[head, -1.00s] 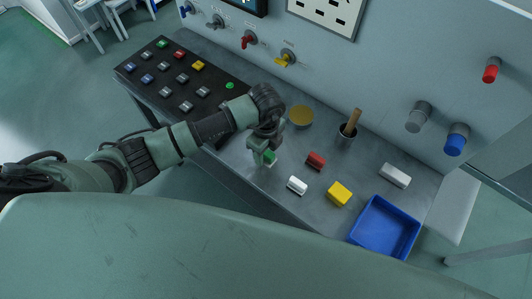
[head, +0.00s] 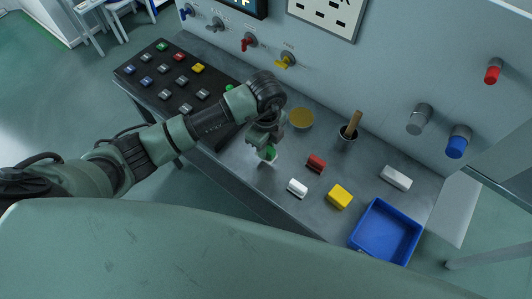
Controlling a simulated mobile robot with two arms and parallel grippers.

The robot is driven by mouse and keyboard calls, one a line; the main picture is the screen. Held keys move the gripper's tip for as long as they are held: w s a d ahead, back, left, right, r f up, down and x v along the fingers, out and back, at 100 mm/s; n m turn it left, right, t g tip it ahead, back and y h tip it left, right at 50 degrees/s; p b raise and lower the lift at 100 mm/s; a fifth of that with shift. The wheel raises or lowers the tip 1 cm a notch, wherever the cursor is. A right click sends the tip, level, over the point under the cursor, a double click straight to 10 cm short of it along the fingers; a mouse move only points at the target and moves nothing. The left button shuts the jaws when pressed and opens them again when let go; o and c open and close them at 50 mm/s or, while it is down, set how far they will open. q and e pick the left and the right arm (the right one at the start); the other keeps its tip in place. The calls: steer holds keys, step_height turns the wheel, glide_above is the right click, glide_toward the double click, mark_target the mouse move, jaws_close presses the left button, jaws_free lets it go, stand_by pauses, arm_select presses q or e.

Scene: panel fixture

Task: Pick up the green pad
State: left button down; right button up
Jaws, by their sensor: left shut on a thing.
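The green pad (head: 269,153) is between the fingers of my left gripper (head: 267,155), at the middle of the grey bench. My left gripper points down and is shut on the pad. The fingers and wrist hide part of the pad, and I cannot tell whether it touches the bench top. My right gripper is not in view.
A red block (head: 316,163), a white block (head: 297,188) and a yellow block (head: 340,196) lie to the right. A button panel (head: 150,91) is at left.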

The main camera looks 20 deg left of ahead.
arm_select(q)
step_height(320, 180, up, 10)
steer(key=shift+w+r+b, duration=0.1)
steer(key=shift+b, duration=0.75)
step_height(320, 180, up, 6)
steer(key=shift+f+p, duration=0.1)
steer(key=shift+p, duration=0.4)
steer(key=c, duration=1.9)
jaws_free()
steer(key=shift+c, duration=0.2)
jaws_close()
